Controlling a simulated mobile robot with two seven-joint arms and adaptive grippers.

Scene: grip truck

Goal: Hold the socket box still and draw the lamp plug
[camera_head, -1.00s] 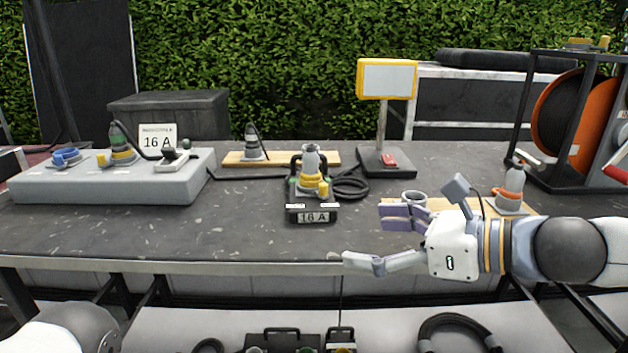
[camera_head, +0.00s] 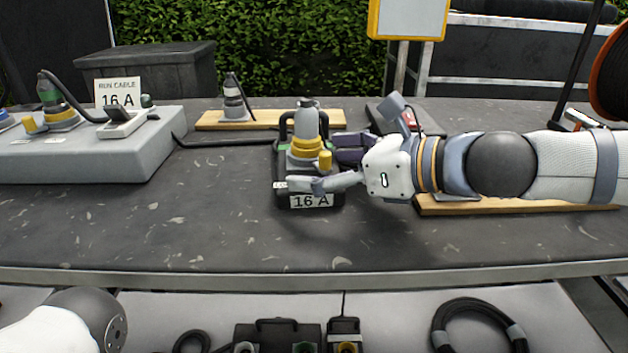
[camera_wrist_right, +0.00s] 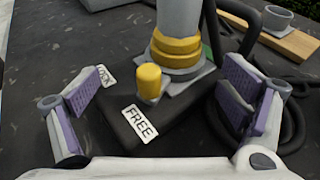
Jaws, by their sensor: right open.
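The black socket box (camera_head: 281,170) stands on the dark bench with a "16 A" label on its front and a carry handle. A grey plug with a yellow collar (camera_head: 307,147) stands upright in its top; it also shows in the right wrist view (camera_wrist_right: 178,48). A yellow knob (camera_wrist_right: 149,82) sits beside the plug, near a "FREE" label on the box (camera_wrist_right: 118,118). My right gripper (camera_head: 318,166) is open at the box, reaching from the right. In the wrist view its purple-padded fingers (camera_wrist_right: 165,95) lie on either side of the box; contact is unclear. My left gripper is out of view.
A grey block (camera_head: 150,155) with another plug and a "16 A" sign (camera_head: 118,92) stands at left. A wooden board (camera_head: 270,123) with a plug lies behind the box. A yellow-framed lamp (camera_head: 408,18) stands behind. The bench front is clear.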

